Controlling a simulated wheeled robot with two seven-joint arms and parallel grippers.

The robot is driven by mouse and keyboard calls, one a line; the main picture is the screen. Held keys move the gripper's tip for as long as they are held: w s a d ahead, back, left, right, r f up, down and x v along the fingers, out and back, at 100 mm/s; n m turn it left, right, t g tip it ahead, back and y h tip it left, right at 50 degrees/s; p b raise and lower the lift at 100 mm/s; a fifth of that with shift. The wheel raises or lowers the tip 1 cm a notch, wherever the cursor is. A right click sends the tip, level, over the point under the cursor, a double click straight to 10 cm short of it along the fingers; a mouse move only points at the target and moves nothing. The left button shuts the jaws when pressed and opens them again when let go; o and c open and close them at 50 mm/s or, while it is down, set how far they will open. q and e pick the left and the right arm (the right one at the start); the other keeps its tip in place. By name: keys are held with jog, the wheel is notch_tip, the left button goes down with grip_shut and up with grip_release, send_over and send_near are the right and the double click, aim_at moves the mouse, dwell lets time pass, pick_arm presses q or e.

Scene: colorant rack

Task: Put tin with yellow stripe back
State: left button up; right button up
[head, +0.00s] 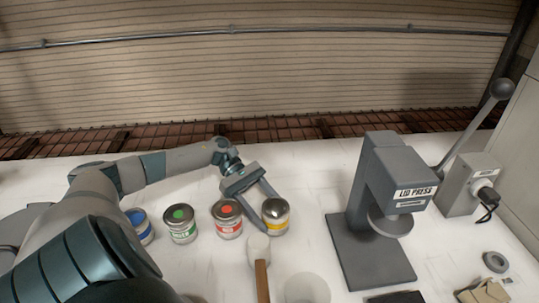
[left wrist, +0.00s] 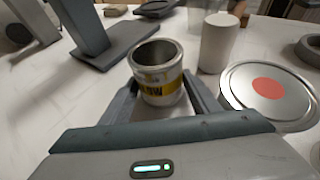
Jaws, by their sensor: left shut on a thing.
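The tin with the yellow stripe (head: 275,222) stands on the white table at the right end of a row of tins. My left gripper (head: 274,212) is shut on it, one finger on each side. In the left wrist view the tin (left wrist: 160,94) sits between the fingertips, with its yellow band and part of its dark lettering showing. Its top looks like a recessed grey hollow inside a metal rim. I cannot tell whether its base touches the table. My right gripper is not in view.
Tins with red (head: 228,222), green (head: 181,226) and blue (head: 140,229) marks stand to the left. A mallet (head: 261,275) lies in front of the yellow-striped tin. The grey lid press (head: 385,175) stands to the right, with clear table between it and the tin.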

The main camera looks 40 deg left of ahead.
pick_arm(q)
jog(key=shift+f, duration=0.15)
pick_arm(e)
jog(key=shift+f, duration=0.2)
pick_arm(q)
jog(key=o, duration=1.3)
jog(key=shift+o, duration=0.2)
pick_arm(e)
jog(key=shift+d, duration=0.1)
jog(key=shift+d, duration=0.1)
